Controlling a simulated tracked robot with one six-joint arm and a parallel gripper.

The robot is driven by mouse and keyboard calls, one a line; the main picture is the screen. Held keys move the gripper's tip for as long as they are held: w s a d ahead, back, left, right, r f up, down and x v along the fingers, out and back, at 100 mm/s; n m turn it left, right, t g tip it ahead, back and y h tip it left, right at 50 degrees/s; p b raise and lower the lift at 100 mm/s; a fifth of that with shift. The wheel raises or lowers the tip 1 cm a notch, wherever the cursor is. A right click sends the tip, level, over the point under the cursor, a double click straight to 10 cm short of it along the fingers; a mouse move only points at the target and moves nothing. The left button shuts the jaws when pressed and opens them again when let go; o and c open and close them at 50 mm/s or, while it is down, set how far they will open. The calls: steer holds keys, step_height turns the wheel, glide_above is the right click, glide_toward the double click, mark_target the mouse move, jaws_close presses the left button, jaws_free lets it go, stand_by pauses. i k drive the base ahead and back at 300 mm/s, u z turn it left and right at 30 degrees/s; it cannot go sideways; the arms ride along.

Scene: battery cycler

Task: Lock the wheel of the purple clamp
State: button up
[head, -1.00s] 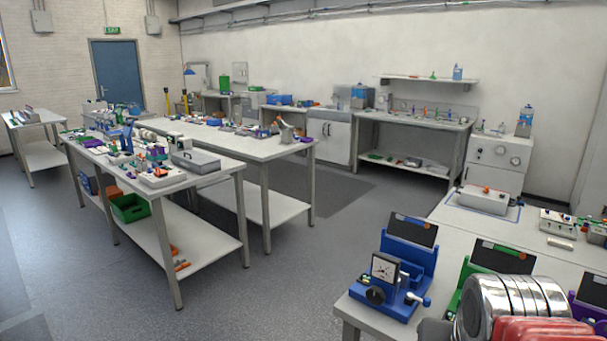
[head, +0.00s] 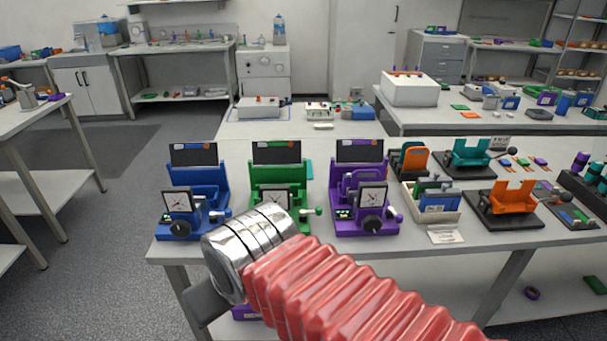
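The purple clamp (head: 348,212) stands upright near the front edge of the white table, rightmost in a row of three similar devices. It has a white dial gauge (head: 372,197), a small green display and a dark round wheel (head: 374,225) low on its front. A dark panel rises behind it. Whether the wheel is locked cannot be told at this size. My arm, with red bellows and shiny metal rings, crosses the lower middle in front of the table.
A green clamp (head: 268,190) and a blue clamp (head: 208,195) stand to the left of the purple one. To the right are a tray of cards (head: 447,218) and an orange device on a black base (head: 497,218). Open floor lies left.

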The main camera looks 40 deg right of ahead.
mark_target(400, 218)
steer(key=u, duration=0.9)
steer(key=k, duration=1.4)
steer(key=z, duration=1.15)
steer(key=i, duration=0.4)
steer(key=u, duration=0.1)
